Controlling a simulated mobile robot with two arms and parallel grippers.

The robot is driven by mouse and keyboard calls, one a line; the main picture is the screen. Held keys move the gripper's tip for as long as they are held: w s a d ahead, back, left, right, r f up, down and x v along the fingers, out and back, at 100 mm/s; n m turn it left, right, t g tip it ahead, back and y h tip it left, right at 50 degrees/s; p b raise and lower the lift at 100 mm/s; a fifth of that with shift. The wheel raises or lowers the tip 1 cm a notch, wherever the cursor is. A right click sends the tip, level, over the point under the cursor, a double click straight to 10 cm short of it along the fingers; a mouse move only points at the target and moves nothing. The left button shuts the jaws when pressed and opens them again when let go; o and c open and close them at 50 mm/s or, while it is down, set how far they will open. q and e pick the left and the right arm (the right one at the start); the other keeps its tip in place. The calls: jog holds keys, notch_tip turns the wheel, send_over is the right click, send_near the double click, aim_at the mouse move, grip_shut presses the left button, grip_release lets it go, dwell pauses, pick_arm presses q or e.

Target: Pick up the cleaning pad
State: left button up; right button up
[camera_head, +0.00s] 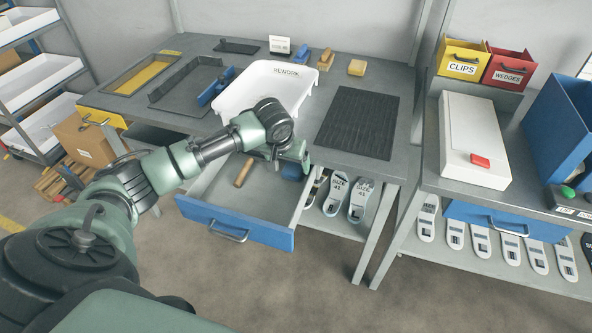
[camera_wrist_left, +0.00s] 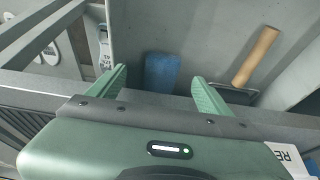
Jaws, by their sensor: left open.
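A blue block that looks like the cleaning pad (camera_head: 292,171) lies in the open blue-fronted drawer (camera_head: 238,222), near its right side. My left gripper (camera_head: 287,158) is over the drawer and partly covers the pad in the head view. In the left wrist view the open fingers (camera_wrist_left: 159,75) frame the pad (camera_wrist_left: 162,66), with clear space on both sides. Nothing is held. My right gripper is in neither view.
A wooden-handled tool (camera_head: 243,172) lies in the drawer left of the pad. The white REWORK bin (camera_head: 253,98) and a black ribbed mat (camera_head: 358,122) are on the bench above. Insoles (camera_head: 360,199) stand on the shelf right of the drawer.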

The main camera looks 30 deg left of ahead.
aim_at(291, 171)
pick_arm(q)
jog(key=x, duration=0.6)
jog(key=shift+w+a+f, duration=0.25)
jog(key=shift+w, duration=0.05)
jog(key=c, duration=1.5)
